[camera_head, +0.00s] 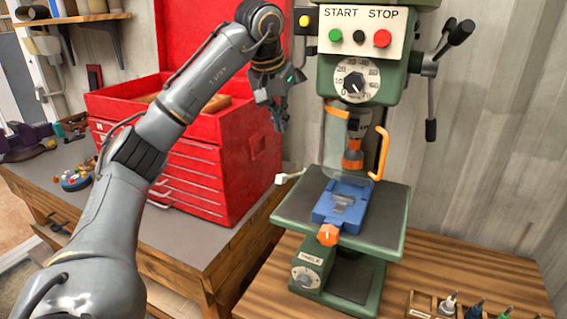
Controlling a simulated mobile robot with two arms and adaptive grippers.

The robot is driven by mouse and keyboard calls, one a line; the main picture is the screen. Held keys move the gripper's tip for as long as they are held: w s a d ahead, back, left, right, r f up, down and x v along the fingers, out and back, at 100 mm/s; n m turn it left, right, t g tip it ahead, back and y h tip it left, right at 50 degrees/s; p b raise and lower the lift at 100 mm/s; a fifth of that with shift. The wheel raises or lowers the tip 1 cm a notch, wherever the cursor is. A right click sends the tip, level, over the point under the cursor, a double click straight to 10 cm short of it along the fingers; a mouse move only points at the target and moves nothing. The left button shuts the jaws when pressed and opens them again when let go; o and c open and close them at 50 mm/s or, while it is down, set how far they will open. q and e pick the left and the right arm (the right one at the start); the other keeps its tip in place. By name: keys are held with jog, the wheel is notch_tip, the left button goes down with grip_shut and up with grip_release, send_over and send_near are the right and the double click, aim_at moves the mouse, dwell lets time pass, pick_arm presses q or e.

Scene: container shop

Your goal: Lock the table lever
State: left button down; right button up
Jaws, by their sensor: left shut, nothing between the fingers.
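A green drill press (365,90) stands on the wooden bench. Its flat table (385,215) carries a blue vise (327,211) with a grey metal piece (344,201) in it and an orange knob (328,235) at its front. A small pale lever (289,178) sticks out from the left edge of the table. Which lock position it is in cannot be told. My left gripper (279,124) is shut and empty, pointing down above and slightly left of the lever, apart from it and from the press. My right gripper is not in view.
A red tool chest (215,165) with an open lid stands left, behind my left arm. The press has start and stop buttons, a feed handle (453,35) and an orange-handled guard (380,152). A wooden rack (421,303) with small bottles is at bottom right.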

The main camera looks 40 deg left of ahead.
pick_arm(q)
jog(key=p, duration=0.1)
send_over(283, 175)
notch_tip(283, 175, down, 5)
jog(key=p+x, duration=0.1)
jog(key=x, duration=0.2)
jog(key=shift+w+a+f, duration=0.15)
jog(key=shift+w+f, duration=0.05)
jog(key=shift+w, duration=0.1)
jog(key=shift+s+f+p, duration=0.2)
jog(key=shift+s+f, duration=0.05)
jog(key=shift+f, duration=0.3)
jog(key=shift+s+f+p, duration=0.2)
jog(key=shift+f, duration=0.35)
jog(key=shift+s+d+f, duration=0.25)
jog(key=shift+s+f, duration=0.15)
jog(key=shift+f, duration=0.3)
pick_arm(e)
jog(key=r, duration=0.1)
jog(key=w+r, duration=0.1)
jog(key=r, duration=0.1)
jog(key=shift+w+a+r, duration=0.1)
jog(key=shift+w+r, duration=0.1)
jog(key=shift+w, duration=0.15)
pick_arm(q)
jog(key=shift+w, duration=0.1)
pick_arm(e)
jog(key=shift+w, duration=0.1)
